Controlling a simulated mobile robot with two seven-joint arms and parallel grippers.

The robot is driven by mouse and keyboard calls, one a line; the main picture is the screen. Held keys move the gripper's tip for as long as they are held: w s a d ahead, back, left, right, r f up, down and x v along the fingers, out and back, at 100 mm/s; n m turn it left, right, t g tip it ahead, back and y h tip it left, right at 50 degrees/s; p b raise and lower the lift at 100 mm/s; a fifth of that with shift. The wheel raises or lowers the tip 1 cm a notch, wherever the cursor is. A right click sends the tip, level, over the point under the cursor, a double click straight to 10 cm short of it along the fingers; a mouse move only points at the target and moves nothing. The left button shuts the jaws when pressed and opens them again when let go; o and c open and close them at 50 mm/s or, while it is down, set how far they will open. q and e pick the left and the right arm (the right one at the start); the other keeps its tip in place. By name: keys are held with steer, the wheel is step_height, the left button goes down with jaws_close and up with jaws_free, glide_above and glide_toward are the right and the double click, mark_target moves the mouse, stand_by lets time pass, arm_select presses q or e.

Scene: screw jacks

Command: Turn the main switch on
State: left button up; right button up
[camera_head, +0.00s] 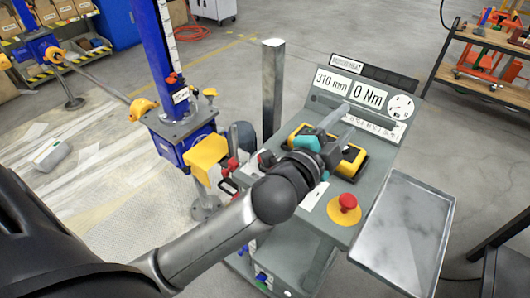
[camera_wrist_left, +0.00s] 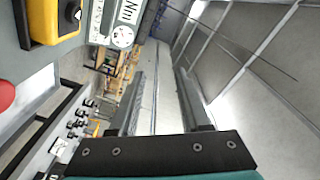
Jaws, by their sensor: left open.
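A grey control console (camera_head: 385,150) stands right of the blue screw jack (camera_head: 185,125). It carries a readout panel (camera_head: 355,92) showing 310 mm and 0 Nm, a round gauge, a yellow box (camera_head: 352,158) and a red mushroom button (camera_head: 347,202) on a yellow base. My left gripper (camera_head: 343,119) is over the console, in front of the yellow box, and hides part of it. In the left wrist view its two fingers (camera_wrist_left: 163,100) are apart with nothing between them. The yellow box (camera_wrist_left: 55,22) is at the upper left there.
A grey metal tray (camera_head: 405,232) juts from the console's right side. A grey post (camera_head: 272,92) stands behind the console. A workbench (camera_head: 480,75) with orange tools is at the upper right. Floor is clear between the console and the workbench.

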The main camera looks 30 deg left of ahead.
arm_select(q)
steer(key=w+d+r+m+t+h, duration=0.1)
steer(key=d+r+m+t+h, duration=0.1)
steer(key=d+r+m+h, duration=0.5)
steer(key=s+d+r+m+g+h, duration=0.15)
steer(key=d+m+g+h, duration=0.35)
steer(key=m, duration=0.6)
steer(key=s+d+r+m+g+h, duration=0.1)
steer(key=s+d+m+g+h, duration=0.2)
steer(key=m+g, duration=0.6)
steer(key=w+a+f+m+g+y, duration=0.2)
steer(key=a+f+m+g+y, duration=0.3)
steer(key=a+f+m+y, duration=0.65)
steer(key=a+r+m+g+y, duration=0.1)
steer(key=a+y, duration=0.2)
steer(key=a, duration=0.7)
steer(key=a+r+m+y, duration=0.1)
steer(key=a+m+y, duration=0.15)
steer(key=a, duration=0.75)
steer(key=shift+n+y, duration=0.3)
steer(key=shift+n, duration=0.2)
step_height(320, 180, down, 15)
steer(key=shift+f+p, duration=0.2)
steer(key=shift+p, duration=0.2)
jaws_close()
